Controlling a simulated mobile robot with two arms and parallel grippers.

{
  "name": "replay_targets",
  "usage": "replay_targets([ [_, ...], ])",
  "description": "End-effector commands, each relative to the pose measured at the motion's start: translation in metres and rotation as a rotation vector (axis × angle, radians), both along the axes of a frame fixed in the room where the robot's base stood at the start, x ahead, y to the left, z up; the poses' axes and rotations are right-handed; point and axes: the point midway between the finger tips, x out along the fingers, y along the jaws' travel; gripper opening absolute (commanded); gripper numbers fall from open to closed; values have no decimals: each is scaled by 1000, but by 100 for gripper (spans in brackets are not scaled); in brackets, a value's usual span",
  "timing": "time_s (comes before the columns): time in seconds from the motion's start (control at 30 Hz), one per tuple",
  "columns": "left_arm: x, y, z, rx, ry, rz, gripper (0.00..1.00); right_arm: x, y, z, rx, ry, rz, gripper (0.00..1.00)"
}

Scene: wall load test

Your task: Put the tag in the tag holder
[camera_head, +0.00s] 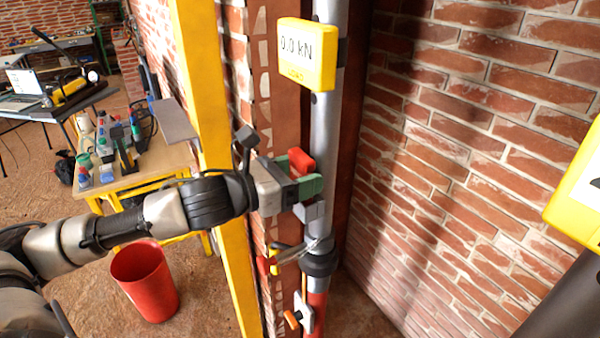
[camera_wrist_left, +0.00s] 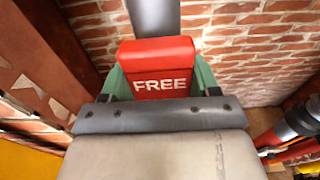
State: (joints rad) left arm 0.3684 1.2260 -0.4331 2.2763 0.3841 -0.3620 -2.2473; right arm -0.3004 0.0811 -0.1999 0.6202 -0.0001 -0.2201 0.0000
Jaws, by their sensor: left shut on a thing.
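The tag is a red block marked FREE (camera_wrist_left: 160,66), held between the green fingers of my left gripper (camera_wrist_left: 160,84). In the head view the red tag (camera_head: 301,160) shows above the green fingers of my left gripper (camera_head: 301,181), close in front of the grey pole (camera_head: 325,130). A small grey bracket (camera_head: 311,212) on the pole is just below the fingers and may be the tag holder; the gripper partly hides it. I cannot tell whether the tag touches the bracket or the pole. My right gripper is not in view.
A yellow display reading 0.0 kN (camera_head: 307,55) is on the pole above the gripper. A valve with small handles (camera_head: 290,257) is below. A yellow post (camera_head: 207,100) stands left of the pole, a brick wall (camera_head: 470,130) right. A red bin (camera_head: 145,282) stands on the floor.

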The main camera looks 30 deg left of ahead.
Motion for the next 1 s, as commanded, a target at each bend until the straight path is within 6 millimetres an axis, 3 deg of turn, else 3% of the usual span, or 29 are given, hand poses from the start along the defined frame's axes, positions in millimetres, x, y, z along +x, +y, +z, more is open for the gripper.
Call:
replay_targets([
  [0.43,0,0,-6,0,0,0,38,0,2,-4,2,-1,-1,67],
  [0.47,0,0,-6,0,0,0,66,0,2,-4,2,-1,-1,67],
  [0.63,0,0,-6,0,0,0,91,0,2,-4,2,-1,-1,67],
  [0.8,0,0,-6,0,0,0,91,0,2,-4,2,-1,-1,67],
  [0.9,0,0,-6,1,1,0,100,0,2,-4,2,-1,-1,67],
  [1.0,0,0,-6,1,1,0,100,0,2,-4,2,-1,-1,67],
])
